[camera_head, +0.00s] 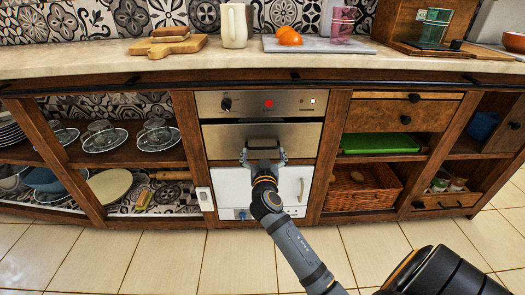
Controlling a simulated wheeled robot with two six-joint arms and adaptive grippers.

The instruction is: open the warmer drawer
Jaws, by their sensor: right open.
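The warmer drawer (225,141) is a steel front below a control panel with a black knob and a red light. It looks closed, flush with the unit. Its bar handle (263,146) runs across the middle of the front. My right gripper (263,156) is in front of the drawer with its fingers spread, one towards each end of the handle. It is open and holds nothing. I cannot tell whether the fingers touch the handle. My left gripper is not in view.
A white appliance door (232,184) sits below the drawer, partly behind my arm. The counter (120,58) above holds a cream pitcher (236,25), cutting boards and orange fruit. Shelves with plates are at left. A wicker basket (355,190) and green tray are at right.

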